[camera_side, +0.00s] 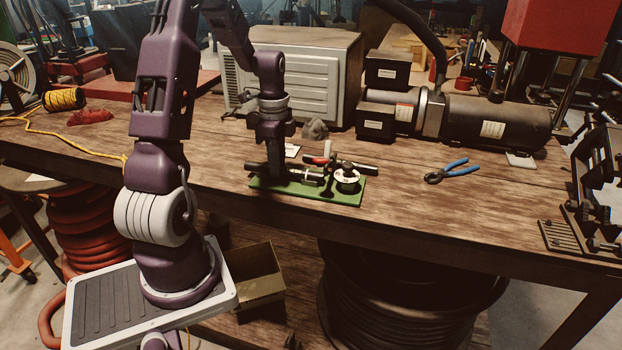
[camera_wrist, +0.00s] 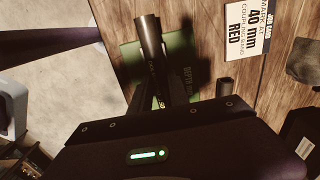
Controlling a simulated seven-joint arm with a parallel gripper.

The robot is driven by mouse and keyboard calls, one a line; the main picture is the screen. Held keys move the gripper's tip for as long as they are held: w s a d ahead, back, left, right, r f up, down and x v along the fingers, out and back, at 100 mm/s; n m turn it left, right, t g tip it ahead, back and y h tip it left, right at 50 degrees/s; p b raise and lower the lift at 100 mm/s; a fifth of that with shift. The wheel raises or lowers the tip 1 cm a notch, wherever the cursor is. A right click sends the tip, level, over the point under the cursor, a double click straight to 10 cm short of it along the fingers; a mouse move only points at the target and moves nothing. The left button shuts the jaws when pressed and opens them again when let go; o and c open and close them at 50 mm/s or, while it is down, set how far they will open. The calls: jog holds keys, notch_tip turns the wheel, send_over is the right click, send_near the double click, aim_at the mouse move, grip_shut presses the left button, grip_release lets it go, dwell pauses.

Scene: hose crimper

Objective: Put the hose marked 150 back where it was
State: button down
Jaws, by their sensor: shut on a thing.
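My gripper (camera_side: 275,176) is low over the left part of the green plate (camera_side: 349,198) on the bench, shut on a black hose. The hose (camera_side: 256,168) sticks out to the left of the fingers in the side view. In the wrist view the hose (camera_wrist: 149,38) runs from the top down into the gripper; its light marking is too small and partly hidden to read whole. A metal fitting (camera_side: 312,178) lies to the right of the fingers, beside a round white-and-black gauge-like part (camera_side: 347,180). Whether the hose touches the plate or fitting, I cannot tell.
A white card (camera_wrist: 247,30) reading "mark at 40 mm" and "red" lies behind the plate. Blue-handled pliers (camera_side: 452,171) lie to the right. A grey ribbed box (camera_side: 305,75) and a black motor unit (camera_side: 490,122) stand behind. The bench's front middle is clear.

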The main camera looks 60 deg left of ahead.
jog(key=shift+s+a, duration=0.15)
jog(key=shift+r, duration=3.5)
jog(key=w+a+r, duration=0.1)
jog(key=w+a, duration=0.5)
jog(key=w, duration=0.5)
send_over(339, 154)
notch_tip(339, 154, down, 10)
jog(key=shift+s+r, duration=0.1)
jog(key=shift+r, duration=0.05)
jog(key=c, duration=1.3)
grip_release()
jog(key=shift+o, duration=0.2)
